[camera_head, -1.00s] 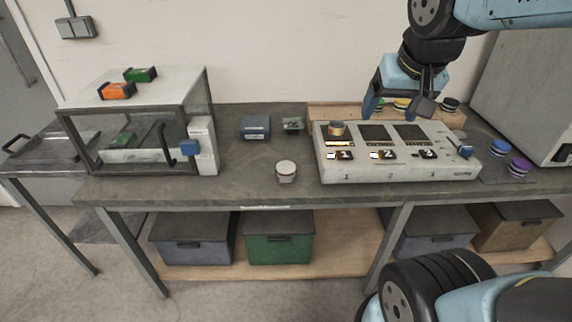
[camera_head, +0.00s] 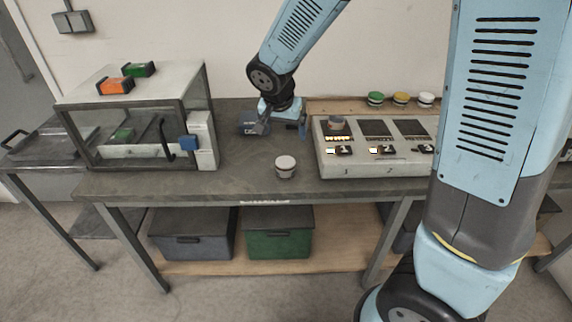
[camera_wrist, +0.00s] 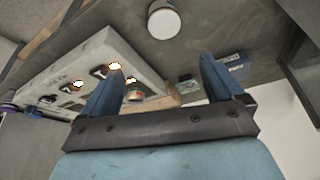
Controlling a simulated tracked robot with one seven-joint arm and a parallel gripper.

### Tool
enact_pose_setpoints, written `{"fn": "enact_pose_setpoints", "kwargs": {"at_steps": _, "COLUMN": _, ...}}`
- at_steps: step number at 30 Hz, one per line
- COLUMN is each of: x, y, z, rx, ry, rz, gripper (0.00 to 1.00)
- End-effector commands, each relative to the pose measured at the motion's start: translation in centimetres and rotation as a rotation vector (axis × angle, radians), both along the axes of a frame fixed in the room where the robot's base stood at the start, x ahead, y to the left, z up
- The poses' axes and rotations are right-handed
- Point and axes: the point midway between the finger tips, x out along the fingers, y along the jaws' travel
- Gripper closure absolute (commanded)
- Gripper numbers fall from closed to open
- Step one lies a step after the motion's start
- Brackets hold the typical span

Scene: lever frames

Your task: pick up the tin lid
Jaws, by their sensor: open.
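A small round tin (camera_head: 285,174) stands upright on the bench, left of the control panel. Its pale lid (camera_head: 285,162) is on top, and the lid also shows in the wrist view (camera_wrist: 164,21), at the top edge. My gripper (camera_head: 282,131) is open and points down, above the bench behind the tin and apart from it. In the wrist view the gripper (camera_wrist: 160,68) has its two blue fingers spread, with the lid beyond their tips. No lid is between the fingers.
A glass-sided cabinet (camera_head: 130,155) stands on the left. A dark blue box (camera_head: 248,122) is beside my gripper. Bench around the tin is clear.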

Motion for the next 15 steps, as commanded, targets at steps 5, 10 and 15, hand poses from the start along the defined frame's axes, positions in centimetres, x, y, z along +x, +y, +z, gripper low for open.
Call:
{"fn": "enact_pose_setpoints", "kwargs": {"at_steps": 5, "x": 0.4, "y": 1.4, "z": -1.4, "rx": -0.004, "ry": -0.004, "rz": -0.007, "gripper": 0.06}}
{"fn": "enact_pose_setpoints", "kwargs": {"at_steps": 10, "x": 1.0, "y": 1.2, "z": -3.2, "rx": -0.007, "ry": -0.003, "rz": -0.008, "gripper": 0.06}}
{"fn": "enact_pose_setpoints", "kwargs": {"at_steps": 15, "x": 1.9, "y": 0.8, "z": -5.5, "rx": -0.007, "ry": -0.003, "rz": -0.009, "gripper": 0.06}}
